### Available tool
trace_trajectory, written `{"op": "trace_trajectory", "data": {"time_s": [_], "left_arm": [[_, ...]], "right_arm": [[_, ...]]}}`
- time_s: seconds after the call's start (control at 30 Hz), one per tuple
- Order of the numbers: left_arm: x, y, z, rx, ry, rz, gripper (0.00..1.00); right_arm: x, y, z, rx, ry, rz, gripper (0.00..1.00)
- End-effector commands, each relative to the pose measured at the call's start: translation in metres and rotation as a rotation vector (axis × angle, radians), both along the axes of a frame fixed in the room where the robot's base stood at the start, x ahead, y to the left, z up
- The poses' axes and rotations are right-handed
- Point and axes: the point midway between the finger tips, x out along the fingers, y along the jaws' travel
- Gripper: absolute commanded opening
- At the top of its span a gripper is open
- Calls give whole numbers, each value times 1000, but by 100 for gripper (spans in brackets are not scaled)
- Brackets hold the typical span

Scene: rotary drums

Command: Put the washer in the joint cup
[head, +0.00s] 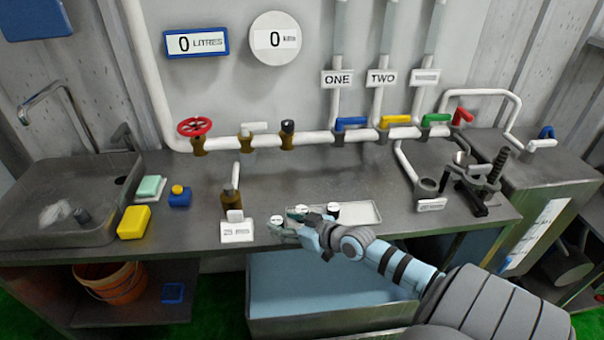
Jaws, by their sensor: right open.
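My right gripper (287,222) is open over the front of the bench, at the left end of a shallow pale tray (362,214). Small round pieces with white tops lie by its fingers: one on the left (277,219) and one near the upper finger (301,208). A dark piece with a white top (333,209) stands at the tray beyond the hand. I cannot tell which piece is the washer; the hand hides part of the tray. A dark grey cup (427,187) under the right pipe end, behind a small label, looks like the joint cup. My left gripper is out of view.
A brass fitting (231,198) with a label card (237,231) stands left of the hand. A dark clamp stand (478,187) rises right of the cup. Valves and pipes run along the back. The bench behind the tray is clear.

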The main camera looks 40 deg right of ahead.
Motion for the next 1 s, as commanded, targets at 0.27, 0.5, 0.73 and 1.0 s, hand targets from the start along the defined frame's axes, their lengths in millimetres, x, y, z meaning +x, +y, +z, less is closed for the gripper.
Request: {"op": "trace_trajectory", "data": {"time_s": [0.27, 0.5, 0.73, 1.0], "left_arm": [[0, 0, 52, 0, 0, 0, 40], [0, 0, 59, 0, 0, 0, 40], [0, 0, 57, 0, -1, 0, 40], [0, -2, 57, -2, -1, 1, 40]], "right_arm": [[-62, -9, 34, -1, 6, 1, 49], [-78, -10, 36, 2, 0, 1, 49], [-73, 18, 36, 10, -42, 9, 49], [-119, 44, -114, -89, 217, -144, 49]]}}
